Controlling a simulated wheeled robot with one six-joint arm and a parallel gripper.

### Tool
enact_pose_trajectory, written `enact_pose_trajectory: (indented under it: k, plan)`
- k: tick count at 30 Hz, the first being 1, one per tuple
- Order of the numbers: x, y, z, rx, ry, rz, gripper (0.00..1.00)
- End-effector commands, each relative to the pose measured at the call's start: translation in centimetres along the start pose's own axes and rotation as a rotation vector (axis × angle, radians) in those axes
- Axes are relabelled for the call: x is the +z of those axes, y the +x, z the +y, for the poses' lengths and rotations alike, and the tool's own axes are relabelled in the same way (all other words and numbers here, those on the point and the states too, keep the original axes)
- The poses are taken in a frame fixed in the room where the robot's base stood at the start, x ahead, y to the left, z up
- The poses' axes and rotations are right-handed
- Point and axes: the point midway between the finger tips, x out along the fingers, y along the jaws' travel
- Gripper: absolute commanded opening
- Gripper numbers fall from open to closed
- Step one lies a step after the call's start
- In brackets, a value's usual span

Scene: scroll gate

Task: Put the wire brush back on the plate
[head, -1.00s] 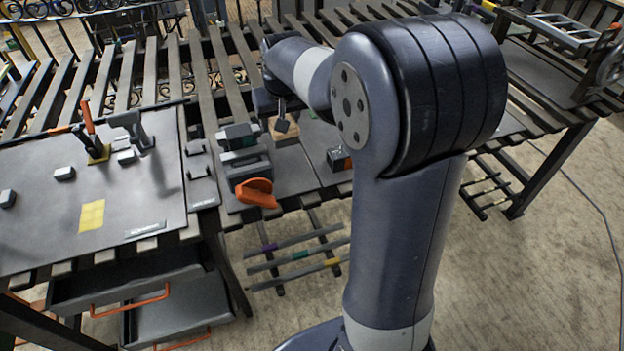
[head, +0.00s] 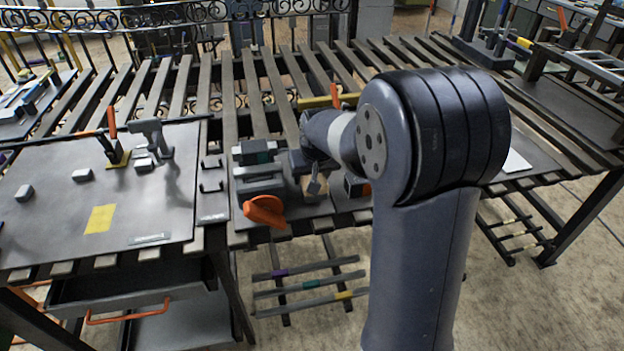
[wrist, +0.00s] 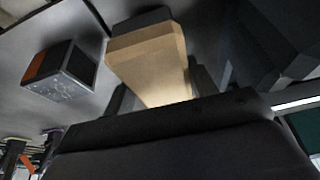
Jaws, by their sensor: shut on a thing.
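The wire brush (wrist: 147,52) shows in the wrist view as a tan wooden block with a dark strip along its far end. My gripper (wrist: 160,88) is shut on it, with dark fingers on either side of the wood. In the head view my gripper (head: 312,182) is beside the grey clamp-like tool, and a little of the tan wood shows behind it. A dark grey plate (head: 298,214) lies on the slatted bench below. Whether it is the plate meant, and whether the brush touches it, I cannot tell.
A grey tool with an orange knob (head: 264,210) stands just left of my gripper. A small dark block with an orange side (wrist: 62,70) is close by in the wrist view. A larger grey sheet (head: 60,225) with small blocks and upright tools lies further left.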

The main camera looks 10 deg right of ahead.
Motion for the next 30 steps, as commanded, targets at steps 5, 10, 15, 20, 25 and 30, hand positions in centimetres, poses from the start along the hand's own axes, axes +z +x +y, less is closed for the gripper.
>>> enact_pose_trajectory:
  k: [5,10,15,20,25,30]
  plan:
    - [0.5,1.2,0.0,0.0,0.0,0.001,0.33]
    - [0.5,1.2,0.0,0.0,0.0,0.002,0.33]
    - [0.7,1.6,0.0,0.0,0.0,0.002,0.33]
    - [0.6,1.5,0.0,0.0,0.0,0.001,0.67]
    - [0.6,1.5,0.0,0.0,0.0,0.001,0.76]
    - [0.6,1.4,0.0,0.0,0.0,0.001,0.76]
